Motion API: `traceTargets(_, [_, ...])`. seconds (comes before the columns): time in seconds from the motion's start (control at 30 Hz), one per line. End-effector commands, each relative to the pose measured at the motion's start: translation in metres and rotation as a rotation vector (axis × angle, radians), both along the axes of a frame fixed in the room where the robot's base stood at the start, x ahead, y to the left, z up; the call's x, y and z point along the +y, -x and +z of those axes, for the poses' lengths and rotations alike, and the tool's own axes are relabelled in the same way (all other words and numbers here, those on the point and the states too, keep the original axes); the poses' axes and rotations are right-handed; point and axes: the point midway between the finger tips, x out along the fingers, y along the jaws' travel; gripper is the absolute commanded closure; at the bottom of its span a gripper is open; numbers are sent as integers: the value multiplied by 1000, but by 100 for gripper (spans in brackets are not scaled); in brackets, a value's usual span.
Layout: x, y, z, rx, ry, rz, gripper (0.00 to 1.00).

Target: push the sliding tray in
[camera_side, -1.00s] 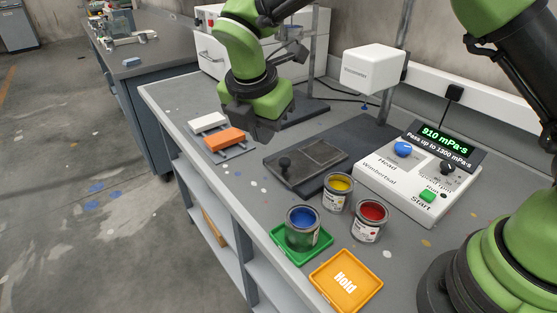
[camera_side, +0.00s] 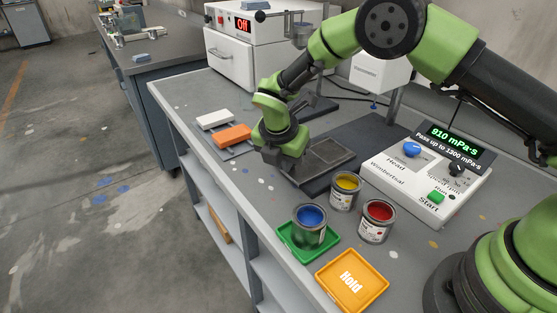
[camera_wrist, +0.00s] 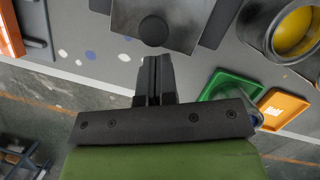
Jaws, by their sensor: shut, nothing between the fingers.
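The sliding tray is a dark metal plate (camera_side: 330,155) lying on a dark base in front of the white viscometer head (camera_side: 368,78). In the wrist view the tray (camera_wrist: 185,12) carries a round black knob (camera_wrist: 154,30) near its front edge. In the side view my wrist hides the knob. My gripper (camera_wrist: 155,60) is shut and empty, its fingertips right at the front of the knob. I cannot tell whether they touch it. In the side view the fingertips are hidden behind my wrist, low at the tray's front end.
An orange block (camera_side: 233,135) and a white block (camera_side: 214,119) lie left of my gripper. Cans of blue (camera_side: 309,222), yellow (camera_side: 345,190) and red paint (camera_side: 376,221) stand close in front. The control box (camera_side: 425,182) is to the right. The bench's left edge is near.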

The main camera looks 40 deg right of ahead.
Motion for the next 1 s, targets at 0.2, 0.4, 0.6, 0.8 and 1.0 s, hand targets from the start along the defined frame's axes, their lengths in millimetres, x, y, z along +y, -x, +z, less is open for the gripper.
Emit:
traceTargets(0.2, [-4,-2,-1,-1,0,0,100])
traceTargets(0.4, [-4,-2,0,-1,0,0,100])
traceTargets(0.6, [-32,-3,0,1,2,-6,100])
traceTargets(0.8, [-87,-2,-1,0,1,-7,100])
traceTargets(1.0, [-118,-2,-1,1,1,-3,100])
